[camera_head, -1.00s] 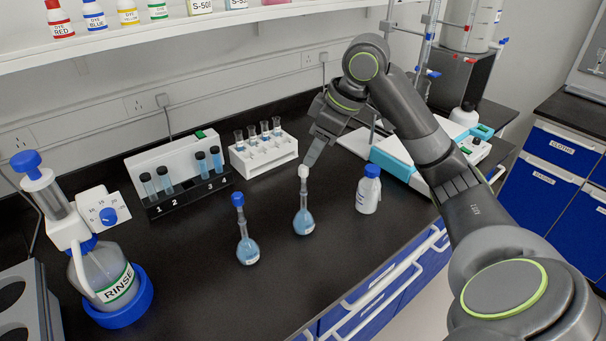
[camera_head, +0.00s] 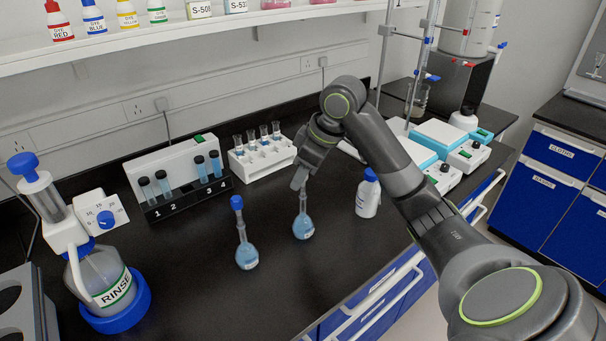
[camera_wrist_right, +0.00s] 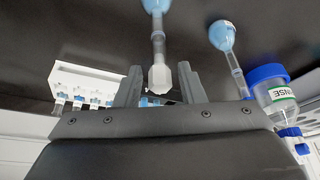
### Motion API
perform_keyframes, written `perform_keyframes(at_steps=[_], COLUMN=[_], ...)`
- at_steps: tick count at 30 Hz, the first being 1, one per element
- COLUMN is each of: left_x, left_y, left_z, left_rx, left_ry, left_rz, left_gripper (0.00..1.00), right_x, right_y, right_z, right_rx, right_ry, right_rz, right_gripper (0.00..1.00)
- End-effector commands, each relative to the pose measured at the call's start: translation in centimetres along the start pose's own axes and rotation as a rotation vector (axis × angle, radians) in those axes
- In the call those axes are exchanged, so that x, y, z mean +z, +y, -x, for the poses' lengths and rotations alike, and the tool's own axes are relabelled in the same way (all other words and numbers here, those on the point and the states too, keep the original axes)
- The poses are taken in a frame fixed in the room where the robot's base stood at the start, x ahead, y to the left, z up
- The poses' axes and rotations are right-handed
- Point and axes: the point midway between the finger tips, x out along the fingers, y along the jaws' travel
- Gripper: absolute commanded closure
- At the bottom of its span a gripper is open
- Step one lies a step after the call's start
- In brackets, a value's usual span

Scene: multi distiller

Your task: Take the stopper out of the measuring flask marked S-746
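Two measuring flasks with pale blue liquid stand upright on the black bench. One measuring flask (camera_head: 303,226) is under my right gripper (camera_head: 299,184); its white stopper is hidden in the head view. In the right wrist view this white stopper (camera_wrist_right: 159,78) lies between the two fingers of my right gripper (camera_wrist_right: 158,73), which are open with gaps on both sides. The other measuring flask (camera_head: 246,255) has a blue stopper (camera_head: 237,202) and stands to the left. The flask labels are too small to read. My left gripper is not in view.
A white bottle with a blue cap (camera_head: 368,195) stands right of the flasks. A white tube rack (camera_head: 262,165) and a numbered tube holder (camera_head: 170,170) stand behind. A rinse bottle (camera_head: 105,280) is at the left. The bench in front of the flasks is clear.

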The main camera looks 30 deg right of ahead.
Motion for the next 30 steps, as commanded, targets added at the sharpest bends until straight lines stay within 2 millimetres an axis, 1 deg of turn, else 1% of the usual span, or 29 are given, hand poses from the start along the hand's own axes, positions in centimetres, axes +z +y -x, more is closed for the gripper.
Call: perform_keyframes(at_steps=[1,6,8,17,20,23,26,30], left_x=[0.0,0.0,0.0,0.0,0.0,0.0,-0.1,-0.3], left_y=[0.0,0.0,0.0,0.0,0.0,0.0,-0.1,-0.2], left_z=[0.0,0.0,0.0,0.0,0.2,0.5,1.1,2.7], left_rx=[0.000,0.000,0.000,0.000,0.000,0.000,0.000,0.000], left_ry=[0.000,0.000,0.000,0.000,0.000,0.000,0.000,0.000], left_rz=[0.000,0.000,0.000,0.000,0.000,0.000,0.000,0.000], left_gripper=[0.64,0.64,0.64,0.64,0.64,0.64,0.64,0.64], right_x=[0.0,0.0,0.0,0.0,-0.1,-0.5,-1.1,-1.7], right_y=[0.0,0.0,0.0,0.0,0.0,0.1,0.1,0.0], right_z=[0.0,0.0,0.0,0.1,0.4,1.1,2.5,4.1], right_rx=[0.000,0.000,0.000,0.001,0.001,0.002,0.003,0.000], right_ry=[0.000,0.000,0.000,0.000,0.001,0.002,0.003,0.000], right_rz=[0.000,0.000,0.000,0.000,0.000,0.000,0.002,0.000], right_gripper=[0.71,0.93,1.00,1.00,1.00,1.00,1.00,1.00])
